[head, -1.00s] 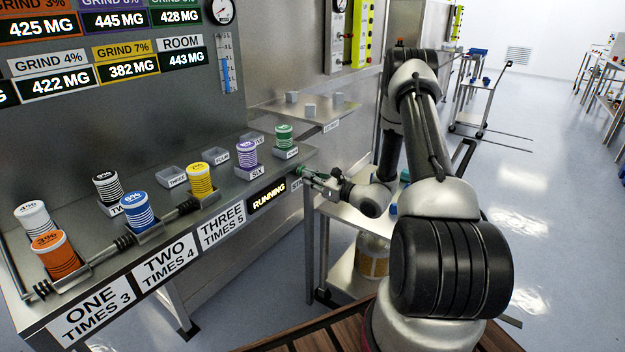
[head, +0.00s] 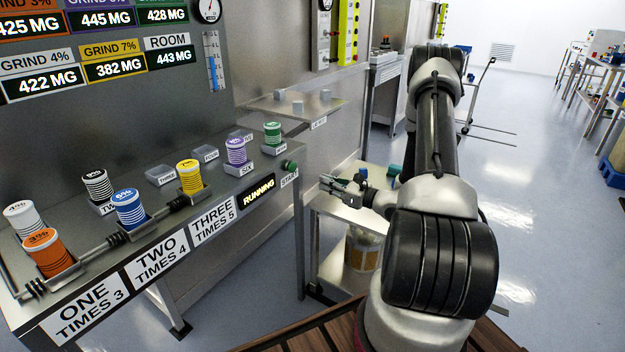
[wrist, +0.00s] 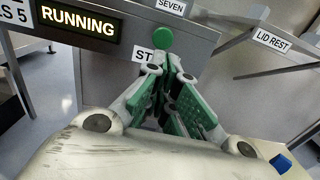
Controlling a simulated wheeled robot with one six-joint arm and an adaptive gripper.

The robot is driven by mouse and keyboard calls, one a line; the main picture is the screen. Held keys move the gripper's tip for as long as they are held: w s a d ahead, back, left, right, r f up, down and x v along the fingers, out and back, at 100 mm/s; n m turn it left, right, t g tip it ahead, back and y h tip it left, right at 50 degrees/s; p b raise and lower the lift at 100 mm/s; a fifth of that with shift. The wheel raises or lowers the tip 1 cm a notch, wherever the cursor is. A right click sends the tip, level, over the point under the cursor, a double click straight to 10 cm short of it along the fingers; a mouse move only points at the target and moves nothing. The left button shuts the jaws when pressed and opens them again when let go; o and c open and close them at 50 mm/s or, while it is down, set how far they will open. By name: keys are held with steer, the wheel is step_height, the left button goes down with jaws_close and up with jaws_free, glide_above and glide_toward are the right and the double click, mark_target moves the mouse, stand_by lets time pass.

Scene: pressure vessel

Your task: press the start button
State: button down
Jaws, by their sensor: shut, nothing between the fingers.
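The green start button (head: 289,165) sits on the front edge of the bench at its right end, above a START label (head: 289,180). It also shows in the wrist view (wrist: 163,39), just beyond my fingertips. A lit RUNNING sign (head: 258,190) is left of it. My gripper (head: 322,181) is shut and empty, a short way right of the button, with a visible gap in the head view. In the wrist view the fingers (wrist: 165,72) point toward the button and partly cover the START label.
The steel bench (head: 140,225) holds several striped canisters, such as a yellow one (head: 190,177) and a green one (head: 272,133). A lid rest shelf (head: 300,112) projects beyond. A steel cart (head: 375,180) with bottles stands below my arm. Open floor lies right.

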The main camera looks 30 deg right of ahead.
steer(key=shift+v, duration=1.1)
